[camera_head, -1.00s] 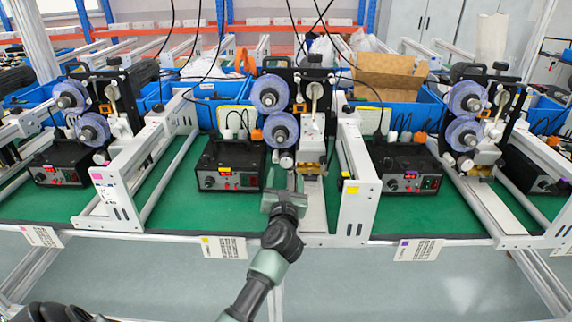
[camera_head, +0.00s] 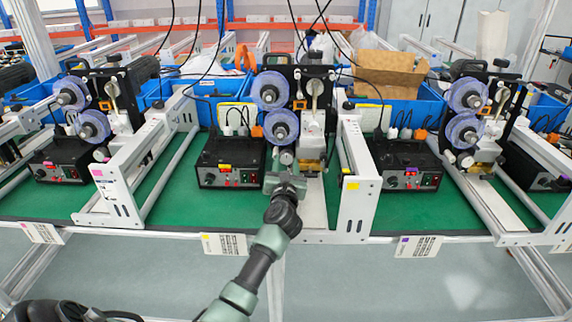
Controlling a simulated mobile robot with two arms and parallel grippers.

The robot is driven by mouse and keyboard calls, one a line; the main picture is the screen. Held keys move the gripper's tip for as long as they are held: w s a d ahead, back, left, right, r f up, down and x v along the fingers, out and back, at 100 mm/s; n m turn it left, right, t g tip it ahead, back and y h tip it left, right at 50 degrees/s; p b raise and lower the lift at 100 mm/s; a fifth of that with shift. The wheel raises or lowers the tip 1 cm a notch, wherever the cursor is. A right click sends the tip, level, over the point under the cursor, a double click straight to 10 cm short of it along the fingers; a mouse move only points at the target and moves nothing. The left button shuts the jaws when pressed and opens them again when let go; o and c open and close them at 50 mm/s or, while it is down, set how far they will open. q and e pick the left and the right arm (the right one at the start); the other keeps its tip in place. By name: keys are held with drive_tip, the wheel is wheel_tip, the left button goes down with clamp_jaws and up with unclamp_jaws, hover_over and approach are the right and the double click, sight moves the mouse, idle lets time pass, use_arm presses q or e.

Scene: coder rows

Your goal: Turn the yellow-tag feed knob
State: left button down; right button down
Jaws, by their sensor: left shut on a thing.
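The gripper hides the knob's lower part and the exact contact. My right gripper is not in view.
A white frame rail with a yellow tag (camera_head: 352,183) stands close to the right of my gripper. Similar coders stand at left with a pink tag (camera_head: 73,159) and at right with a purple tag (camera_head: 411,170). Green mat (camera_head: 237,206) lies bare in front.

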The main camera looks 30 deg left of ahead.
use_arm(q)
drive_tip(key=shift+r+m+p, duration=0.2)
drive_tip(key=shift+m+p, duration=0.6)
drive_tip(key=shift+p, duration=0.3)
drive_tip(key=m+p, duration=0.3)
drive_tip(key=shift+r+p, duration=0.1)
drive_tip(key=shift+p, duration=0.2)
drive_tip(key=m+p, duration=0.3)
drive_tip(key=m, duration=0.1)
drive_tip(key=shift+m, duration=0.3)
drive_tip(key=shift+m+p, duration=0.95)
drive_tip(key=shift+m, duration=0.25)
drive_tip(key=shift+f+m, duration=0.2)
drive_tip(key=shift+m, duration=0.2)
drive_tip(key=c, duration=0.9)
unclamp_jaws()
